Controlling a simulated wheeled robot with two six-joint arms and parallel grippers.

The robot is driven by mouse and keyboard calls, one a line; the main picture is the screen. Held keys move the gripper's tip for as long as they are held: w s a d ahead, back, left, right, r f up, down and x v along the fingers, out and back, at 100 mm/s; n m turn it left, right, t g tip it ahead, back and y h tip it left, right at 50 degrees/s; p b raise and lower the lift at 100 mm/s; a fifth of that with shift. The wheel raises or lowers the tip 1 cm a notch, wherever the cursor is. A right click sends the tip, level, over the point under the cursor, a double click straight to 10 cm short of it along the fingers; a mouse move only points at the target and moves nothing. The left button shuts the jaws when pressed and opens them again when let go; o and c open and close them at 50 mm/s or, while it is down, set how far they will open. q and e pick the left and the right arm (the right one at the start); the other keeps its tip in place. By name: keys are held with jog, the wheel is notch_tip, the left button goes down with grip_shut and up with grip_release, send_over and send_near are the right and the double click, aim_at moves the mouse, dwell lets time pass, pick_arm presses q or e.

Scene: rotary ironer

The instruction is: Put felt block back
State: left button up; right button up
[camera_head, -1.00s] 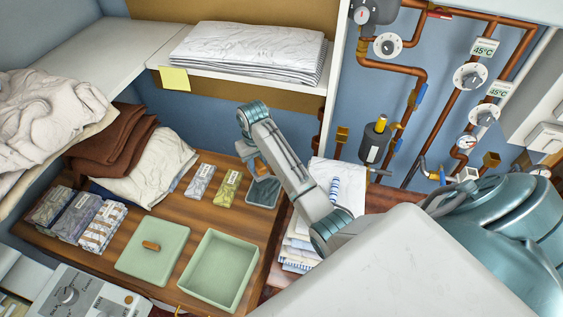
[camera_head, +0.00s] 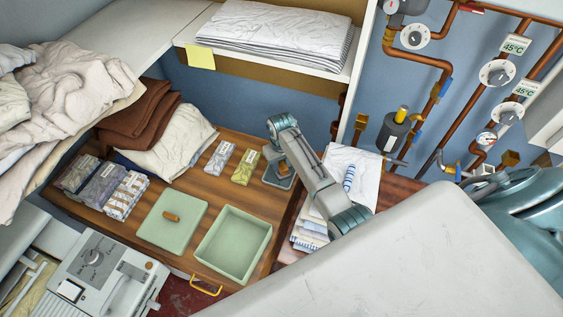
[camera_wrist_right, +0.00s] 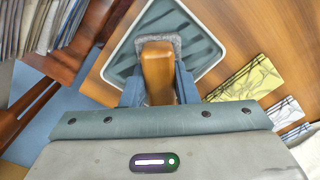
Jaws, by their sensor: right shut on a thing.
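The felt block (camera_wrist_right: 157,72) has a wooden grip and a grey felt edge at its far end. My right gripper (camera_wrist_right: 158,92) is shut on its wooden grip. In the right wrist view the block is over a dark, ribbed tray with a pale rim (camera_wrist_right: 122,62). In the head view the tray (camera_head: 269,181) is at the right end of the wooden worktop, and my right gripper (camera_head: 283,170) points down at it, hiding part of it. I cannot tell whether the felt touches the tray floor. My left gripper is out of view.
An open green box (camera_head: 232,243) and its lid (camera_head: 170,222) with a wooden knob lie in front. Yellow (camera_head: 245,167) and grey (camera_head: 219,158) packets sit left of the tray. Papers and folded cloths (camera_head: 350,178) lie to its right. A shelf (camera_head: 270,62) is behind.

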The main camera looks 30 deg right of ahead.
aim_at(282, 163)
jog(key=shift+f, duration=0.15)
jog(key=o, duration=0.9)
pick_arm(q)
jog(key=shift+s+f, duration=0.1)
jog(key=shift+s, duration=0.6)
pick_arm(e)
jog(key=shift+r, duration=0.65)
pick_arm(q)
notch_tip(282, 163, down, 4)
jog(key=b, duration=0.4)
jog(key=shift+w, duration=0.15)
pick_arm(e)
notch_tip(282, 163, up, 11)
jog(key=shift+r, duration=0.1)
